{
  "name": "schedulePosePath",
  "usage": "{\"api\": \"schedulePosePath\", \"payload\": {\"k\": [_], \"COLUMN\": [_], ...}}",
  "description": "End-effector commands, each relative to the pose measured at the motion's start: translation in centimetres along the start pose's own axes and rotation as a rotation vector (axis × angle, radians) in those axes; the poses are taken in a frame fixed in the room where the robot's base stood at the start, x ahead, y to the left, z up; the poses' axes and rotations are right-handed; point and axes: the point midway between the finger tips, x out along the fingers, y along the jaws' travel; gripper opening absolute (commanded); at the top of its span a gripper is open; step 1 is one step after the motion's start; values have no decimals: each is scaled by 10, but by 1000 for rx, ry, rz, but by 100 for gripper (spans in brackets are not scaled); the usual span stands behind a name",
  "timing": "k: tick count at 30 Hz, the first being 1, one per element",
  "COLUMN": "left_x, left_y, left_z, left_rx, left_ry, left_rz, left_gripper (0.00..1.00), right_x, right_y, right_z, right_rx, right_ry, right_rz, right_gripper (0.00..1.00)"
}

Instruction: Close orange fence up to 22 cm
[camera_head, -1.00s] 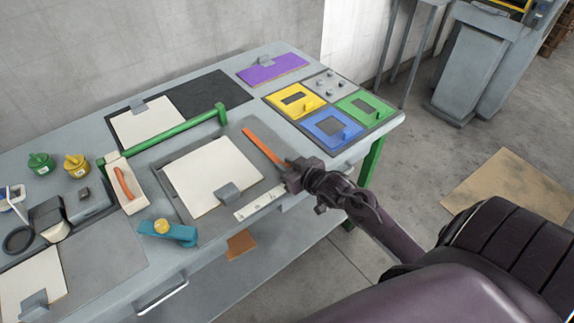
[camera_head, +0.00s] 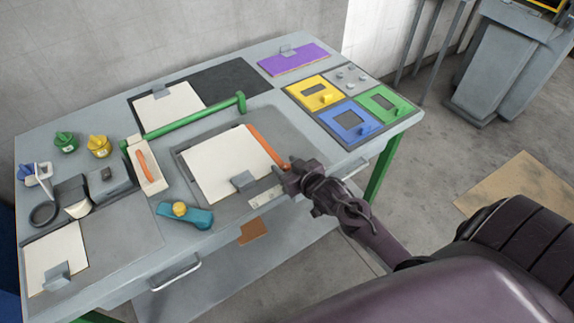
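The orange fence (camera_head: 266,147) is a thin bar on the grey plate of the bench. It lies along the right edge of a white sheet (camera_head: 225,162), touching it or nearly so. My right gripper (camera_head: 287,177) is at the fence's near end and hides that end. Whether its fingers are shut on the fence cannot be made out. A pale ruler strip (camera_head: 262,200) runs along the plate's front edge; its marks are too small to read and my gripper covers its right part. My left gripper is not in view.
A green bar (camera_head: 195,118) lies behind the sheet. A grey clip (camera_head: 243,181) sits on the sheet's front edge. A teal block with a yellow knob (camera_head: 180,209) is at the front left. Yellow, blue and green panels (camera_head: 350,122) are at the right.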

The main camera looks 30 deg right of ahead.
Motion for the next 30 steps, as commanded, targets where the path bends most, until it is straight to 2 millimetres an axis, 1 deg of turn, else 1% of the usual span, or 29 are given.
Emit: {"api": "schedulePosePath", "payload": {"k": [5,8,15,21,25,30], "left_x": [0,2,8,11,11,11], "left_y": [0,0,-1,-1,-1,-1], "left_z": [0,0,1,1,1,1], "left_rx": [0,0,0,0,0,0], "left_ry": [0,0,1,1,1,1], "left_rz": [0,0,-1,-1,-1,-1], "left_gripper": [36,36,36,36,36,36], "right_x": [-1,-9,-47,-71,-77,-78], "right_y": [0,0,0,0,0,0], "right_z": [0,2,3,2,1,0], "right_rx": [0,0,-1,0,0,0], "right_ry": [0,-1,-3,-1,-1,0], "right_rz": [0,0,0,0,-1,0], "right_gripper": [45,45,45,45,45,45]}}
